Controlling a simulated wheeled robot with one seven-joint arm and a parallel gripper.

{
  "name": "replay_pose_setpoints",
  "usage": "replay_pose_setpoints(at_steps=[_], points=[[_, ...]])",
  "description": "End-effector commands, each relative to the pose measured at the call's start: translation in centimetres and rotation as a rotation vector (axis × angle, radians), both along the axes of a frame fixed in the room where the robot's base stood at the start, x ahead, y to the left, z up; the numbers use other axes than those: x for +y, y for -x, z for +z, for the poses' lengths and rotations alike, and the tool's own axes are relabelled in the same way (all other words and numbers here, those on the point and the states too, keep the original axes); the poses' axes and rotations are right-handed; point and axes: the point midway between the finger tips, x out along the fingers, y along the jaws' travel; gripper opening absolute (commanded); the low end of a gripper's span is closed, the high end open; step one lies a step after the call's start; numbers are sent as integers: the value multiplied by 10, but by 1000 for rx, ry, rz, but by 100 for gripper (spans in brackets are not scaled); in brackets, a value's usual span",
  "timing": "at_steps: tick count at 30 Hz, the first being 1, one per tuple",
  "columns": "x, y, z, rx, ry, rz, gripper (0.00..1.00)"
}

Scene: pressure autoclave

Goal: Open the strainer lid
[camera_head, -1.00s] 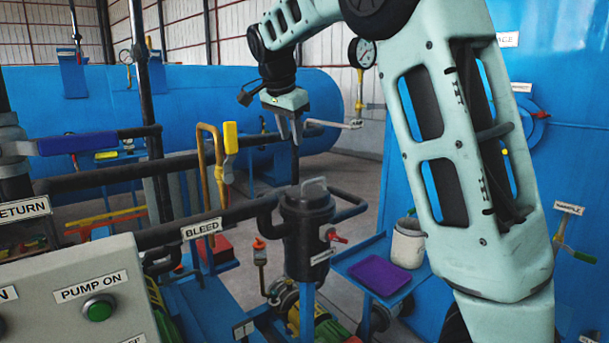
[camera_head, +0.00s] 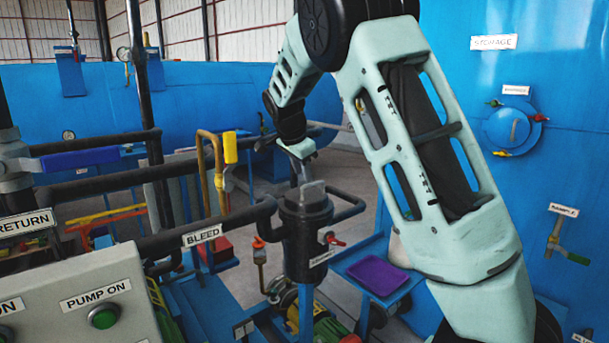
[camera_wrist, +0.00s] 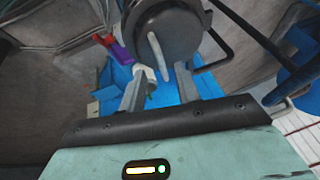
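The strainer is a dark upright cylinder (camera_head: 307,240) in the middle of the head view, with a label on its side. Its lid is closed on top and carries a light grey handle (camera_head: 312,194). In the wrist view the round dark lid (camera_wrist: 172,30) is at the top centre, with the handle (camera_wrist: 158,56) standing on it. My gripper (camera_head: 300,178) is just above and behind the handle in the head view. In the wrist view its two fingers (camera_wrist: 161,90) are apart, with the handle's near end between or just beyond them; contact cannot be told.
A black pipe (camera_head: 240,217) with a BLEED label runs left from the strainer, and a yellow-handled valve (camera_head: 230,147) stands beside it. A red-handled valve (camera_head: 334,239) is on the strainer's right side. A purple tray (camera_head: 378,275) lies on a blue stand at right.

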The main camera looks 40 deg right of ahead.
Motion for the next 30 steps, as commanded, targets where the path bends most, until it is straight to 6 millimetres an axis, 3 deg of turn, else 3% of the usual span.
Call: replay_pose_setpoints(at_steps=[7,18,19,22,30], points=[[-13,-4,-27,1,0,-2,33],[-14,-5,-33,0,-1,0,33],[-14,-5,-33,0,-1,0,30],[-14,-6,-33,0,0,0,2],[-13,-6,-31,5,0,0,0]])
